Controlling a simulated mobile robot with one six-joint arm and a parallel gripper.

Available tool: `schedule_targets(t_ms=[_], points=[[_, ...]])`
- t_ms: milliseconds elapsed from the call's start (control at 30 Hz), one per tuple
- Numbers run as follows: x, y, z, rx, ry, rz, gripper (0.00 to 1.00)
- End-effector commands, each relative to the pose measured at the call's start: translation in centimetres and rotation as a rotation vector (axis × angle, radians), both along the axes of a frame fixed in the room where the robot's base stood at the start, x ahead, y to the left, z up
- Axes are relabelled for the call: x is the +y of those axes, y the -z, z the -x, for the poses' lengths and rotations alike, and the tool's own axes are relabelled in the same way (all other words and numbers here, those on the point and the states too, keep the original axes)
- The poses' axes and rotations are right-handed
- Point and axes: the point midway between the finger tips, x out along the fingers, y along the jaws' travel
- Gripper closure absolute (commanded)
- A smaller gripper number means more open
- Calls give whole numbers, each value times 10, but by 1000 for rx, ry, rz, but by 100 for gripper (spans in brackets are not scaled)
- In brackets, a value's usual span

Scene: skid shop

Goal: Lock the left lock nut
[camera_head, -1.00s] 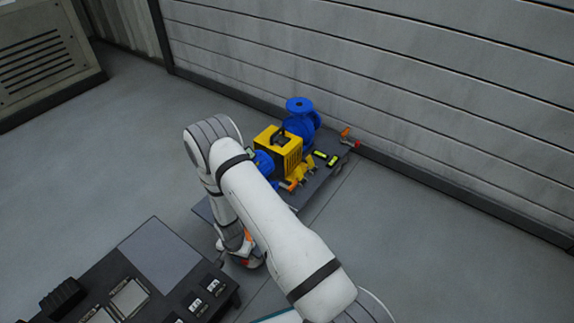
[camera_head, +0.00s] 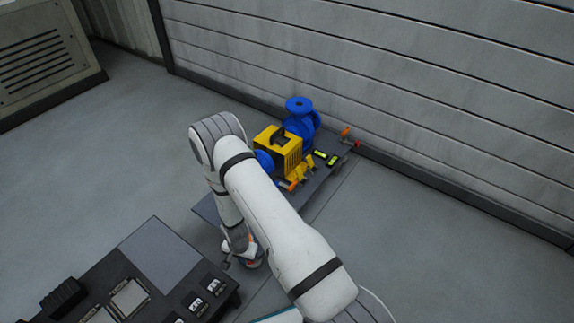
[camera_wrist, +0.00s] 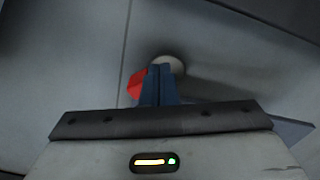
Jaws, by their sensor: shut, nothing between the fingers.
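My gripper (camera_wrist: 160,72) is shut and empty in the wrist view, its two dark blue fingers pressed together. A red piece (camera_wrist: 136,84) shows just left of the fingers, and a pale round piece (camera_wrist: 170,62) shows behind their tips; I cannot tell whether the fingers touch either. In the head view my gripper is low beside the near-left end of the skid plate (camera_head: 206,208), largely covered by my wrist. Small orange-red parts there are mostly hidden. I cannot clearly make out the left lock nut.
The skid carries a yellow motor housing (camera_head: 268,140) and a blue pump (camera_head: 300,122). An orange-and-red fitting (camera_head: 346,132) stands at its far-right end. A dark control console (camera_head: 160,262) lies at the lower left. A panelled wall (camera_head: 400,80) runs behind; the floor at right is clear.

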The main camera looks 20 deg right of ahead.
Motion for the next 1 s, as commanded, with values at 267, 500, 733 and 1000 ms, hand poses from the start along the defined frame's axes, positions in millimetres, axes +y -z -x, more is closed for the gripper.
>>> schedule_targets(t_ms=[267, 500, 733, 1000], points=[[-9, 0, 5, 2, 2, 1, 100], [-16, 0, 7, 0, 0, 0, 100], [-16, 0, 7, 0, 0, 0, 100], [-29, 0, 10, 1, 1, 0, 100]])
